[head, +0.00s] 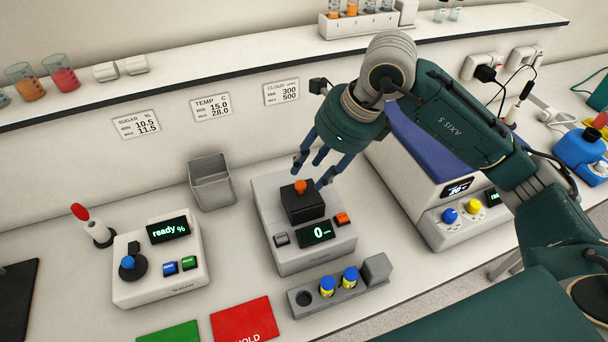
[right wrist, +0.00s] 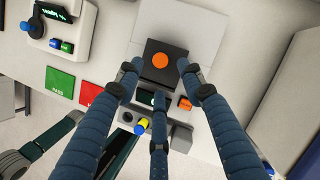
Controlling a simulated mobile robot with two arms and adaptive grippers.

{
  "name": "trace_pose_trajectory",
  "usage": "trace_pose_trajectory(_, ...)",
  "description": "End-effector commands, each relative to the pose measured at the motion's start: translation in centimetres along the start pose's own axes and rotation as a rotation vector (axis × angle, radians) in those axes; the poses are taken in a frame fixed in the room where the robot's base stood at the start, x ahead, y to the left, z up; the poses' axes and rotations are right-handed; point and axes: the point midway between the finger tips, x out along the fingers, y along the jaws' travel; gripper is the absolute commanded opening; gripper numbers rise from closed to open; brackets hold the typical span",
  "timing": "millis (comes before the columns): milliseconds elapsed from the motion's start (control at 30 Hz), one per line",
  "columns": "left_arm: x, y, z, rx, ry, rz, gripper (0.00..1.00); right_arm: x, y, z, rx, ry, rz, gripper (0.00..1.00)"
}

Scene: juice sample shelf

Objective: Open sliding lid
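A black block-shaped lid (head: 303,204) with an orange knob (head: 300,186) sits on top of a grey meter (head: 285,258) whose display reads 0. In the right wrist view the lid (right wrist: 151,65) and its round knob (right wrist: 159,61) lie between my fingertips. My right gripper (head: 309,172) is open and empty, its fingers spread around the knob from above; I cannot tell whether they touch the lid.
A grey rack (head: 345,294) with yellow-and-blue vials stands in front of the meter. A grey bin (head: 212,183) and a sugar meter (head: 160,262) stand to the left. A blue-topped machine (head: 412,150) is close on the right. Green and red cards (head: 243,322) lie at the front.

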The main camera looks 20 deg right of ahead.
Motion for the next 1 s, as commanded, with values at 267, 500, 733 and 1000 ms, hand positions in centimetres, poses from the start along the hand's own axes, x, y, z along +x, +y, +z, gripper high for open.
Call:
trace_pose_trajectory(267,-1.6,0.0,-0.4,0.000,0.005,0.000,0.44,4.2,0.1,0.1,0.000,0.001,0.003,0.39)
trace_pose_trajectory(500,-1.8,0.0,-0.7,0.000,0.009,0.000,0.44,5.4,0.0,0.0,-0.001,-0.001,0.000,0.39)
trace_pose_trajectory(733,-1.8,0.0,-0.7,0.000,0.009,0.000,0.44,5.4,0.0,0.0,-0.001,-0.001,0.000,0.31)
trace_pose_trajectory(1000,-1.8,0.0,-0.7,0.000,0.008,0.000,0.44,5.4,0.0,0.1,-0.001,-0.002,0.000,0.00)
